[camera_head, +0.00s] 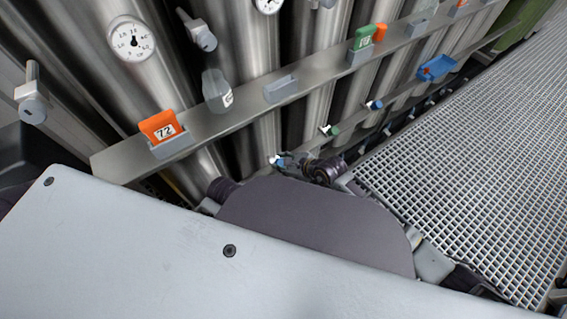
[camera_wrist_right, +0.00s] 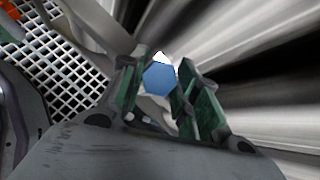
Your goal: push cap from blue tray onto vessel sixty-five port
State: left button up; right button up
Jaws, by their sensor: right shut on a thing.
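My right gripper (camera_head: 284,161) is low in front of the steel vessels in the head view, partly hidden by my own grey body. In the right wrist view its green-padded fingers (camera_wrist_right: 160,88) are shut on a blue six-sided cap (camera_wrist_right: 158,79). A white piece (camera_wrist_right: 161,57) shows just beyond the cap; I cannot tell whether they touch. I cannot read a sixty-five tag anywhere. My left gripper is not in view.
A steel rail (camera_head: 235,122) crosses the vessels. It carries an orange tag 72 (camera_head: 160,127), a clear bottle (camera_head: 216,92), an empty grey holder (camera_head: 281,88) and a green tag (camera_head: 362,40). Green (camera_head: 331,130) and blue (camera_head: 375,105) caps sit lower down. Grating (camera_head: 480,150) lies right.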

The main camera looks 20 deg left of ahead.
jog(key=shift+w+a+f+b, duration=0.15)
jog(key=shift+a+f+b, duration=0.05)
jog(key=shift+f+b, duration=0.2)
jog(key=o, duration=1)
jog(key=shift+d+r, duration=0.1)
jog(key=shift+v, duration=5.85)
